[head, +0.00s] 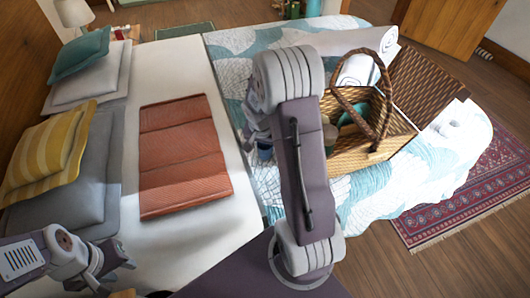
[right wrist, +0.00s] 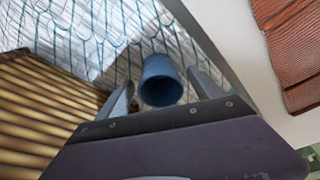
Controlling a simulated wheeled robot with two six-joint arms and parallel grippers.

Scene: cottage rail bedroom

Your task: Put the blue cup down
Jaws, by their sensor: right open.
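The blue cup (right wrist: 161,82) stands between the two spread fingers of my right gripper (right wrist: 160,88) in the right wrist view, with a gap beside each finger. The fingers look open and not closed on it. In the head view a small part of the blue cup (head: 264,153) shows on the patterned bedspread (head: 268,190), just left of my right forearm, which hides much of the area. My left gripper (head: 118,270) is at the lower left of the head view, low over the bed's near edge, empty and with its fingers apart.
A wicker picnic basket (head: 355,157) with a raised handle and open lid (head: 428,82) stands right of my right arm. Rolled white towels (head: 360,70) lie behind it. A folded rust-red blanket (head: 184,155) lies left of the cup. Pillows (head: 75,150) line the left side.

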